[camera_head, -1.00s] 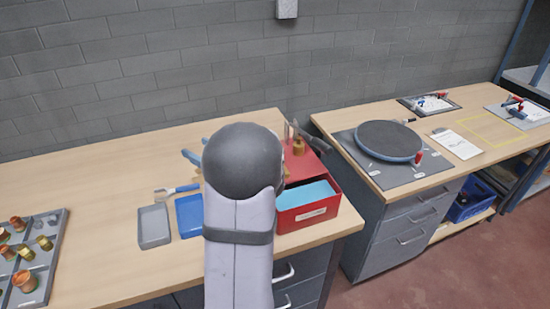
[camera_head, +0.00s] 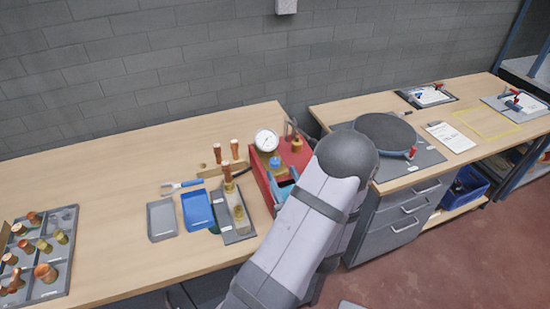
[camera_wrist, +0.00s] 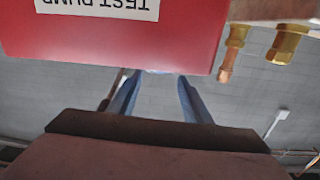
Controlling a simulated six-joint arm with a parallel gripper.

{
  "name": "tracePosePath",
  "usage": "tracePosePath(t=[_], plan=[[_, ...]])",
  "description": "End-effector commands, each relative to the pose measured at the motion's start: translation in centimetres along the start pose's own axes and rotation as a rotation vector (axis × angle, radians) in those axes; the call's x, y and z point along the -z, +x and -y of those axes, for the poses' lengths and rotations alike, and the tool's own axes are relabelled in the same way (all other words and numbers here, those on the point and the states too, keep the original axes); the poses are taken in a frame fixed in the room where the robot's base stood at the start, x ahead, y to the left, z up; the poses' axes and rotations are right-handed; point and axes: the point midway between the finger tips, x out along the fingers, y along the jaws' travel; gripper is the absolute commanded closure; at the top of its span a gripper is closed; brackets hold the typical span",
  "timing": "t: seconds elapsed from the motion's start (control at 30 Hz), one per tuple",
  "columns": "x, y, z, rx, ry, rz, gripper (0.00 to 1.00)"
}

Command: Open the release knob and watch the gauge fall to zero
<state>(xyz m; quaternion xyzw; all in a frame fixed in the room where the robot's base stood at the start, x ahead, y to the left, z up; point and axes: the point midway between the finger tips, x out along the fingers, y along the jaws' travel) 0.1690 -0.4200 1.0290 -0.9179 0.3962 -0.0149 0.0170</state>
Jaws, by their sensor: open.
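The red test pump (camera_head: 262,181) stands at the right end of the near bench, partly hidden by my arm. Its round white gauge (camera_head: 266,140) faces the camera, but the needle is too small to read. A small blue knob-like part (camera_head: 275,161) sits below the gauge; I cannot tell if it is the release knob. In the wrist view the pump's red side (camera_wrist: 120,40) fills the top, its label upside down. My gripper (camera_wrist: 156,88) is open, its two blue fingers apart with nothing clearly between them, their tips by the red edge.
Brass fittings (camera_wrist: 288,42) show right of the red body in the wrist view. Left of the pump are a stand with copper pieces (camera_head: 238,215), a blue tray (camera_head: 197,211), a grey tray (camera_head: 161,220) and a wrench (camera_head: 182,186).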

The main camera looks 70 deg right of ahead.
Motion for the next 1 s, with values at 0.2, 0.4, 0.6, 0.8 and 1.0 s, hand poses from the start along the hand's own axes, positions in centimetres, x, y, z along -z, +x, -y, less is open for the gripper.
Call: tracePosePath(t=[0.2,0.4,0.6,0.8,1.0], plan=[[-0.5,-0.1,0.1,0.004,-0.045,0.014,0.55],[-0.4,0.7,0.1,0.008,-0.045,0.014,0.55],[-0.3,2.9,0.3,0.01,-0.044,0.014,0.55],[-0.3,5.5,0.2,0.007,-0.043,0.015,0.55],[-0.5,7.0,0.2,0.007,-0.043,0.014,0.55]])
